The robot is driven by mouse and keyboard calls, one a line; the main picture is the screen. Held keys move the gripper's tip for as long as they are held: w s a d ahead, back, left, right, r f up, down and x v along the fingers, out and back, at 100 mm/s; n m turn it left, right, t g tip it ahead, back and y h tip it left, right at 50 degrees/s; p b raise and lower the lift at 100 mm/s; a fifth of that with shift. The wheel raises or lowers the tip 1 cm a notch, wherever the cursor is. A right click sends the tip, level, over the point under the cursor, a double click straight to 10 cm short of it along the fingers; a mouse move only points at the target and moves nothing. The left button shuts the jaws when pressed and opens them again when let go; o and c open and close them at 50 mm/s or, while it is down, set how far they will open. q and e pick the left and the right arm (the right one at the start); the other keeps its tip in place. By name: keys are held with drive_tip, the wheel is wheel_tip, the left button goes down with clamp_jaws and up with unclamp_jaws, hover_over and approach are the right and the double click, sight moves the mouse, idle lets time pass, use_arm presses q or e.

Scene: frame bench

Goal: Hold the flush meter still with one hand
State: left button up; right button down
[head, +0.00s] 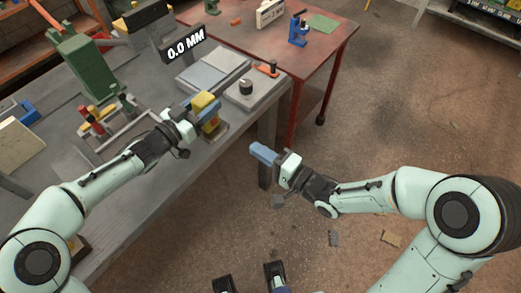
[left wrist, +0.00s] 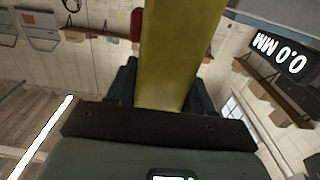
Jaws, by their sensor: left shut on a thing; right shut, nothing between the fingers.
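The flush meter appears to be the yellow block (head: 205,101) near the front right edge of the grey bench. My left gripper (head: 197,108) is shut on it from the left. In the left wrist view the yellow body (left wrist: 180,50) stands between the dark fingers. A black readout (head: 186,50) showing "0.0 MM" is above the bench; it also shows in the left wrist view (left wrist: 280,52). My right gripper (head: 263,153) is shut and empty, over the floor right of the bench. I cannot tell whether the meter's foot touches the surface below.
The grey bench (head: 160,85) carries flat grey plates (head: 213,68), a box with a black knob (head: 246,88), a green machine (head: 85,65) and red and yellow handled tools (head: 92,120). A red table (head: 325,55) stands behind. The floor at right is mostly clear.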

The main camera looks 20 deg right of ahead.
use_arm(q)
drive_tip(key=o, duration=1.2)
drive_tip(key=v, duration=1.2)
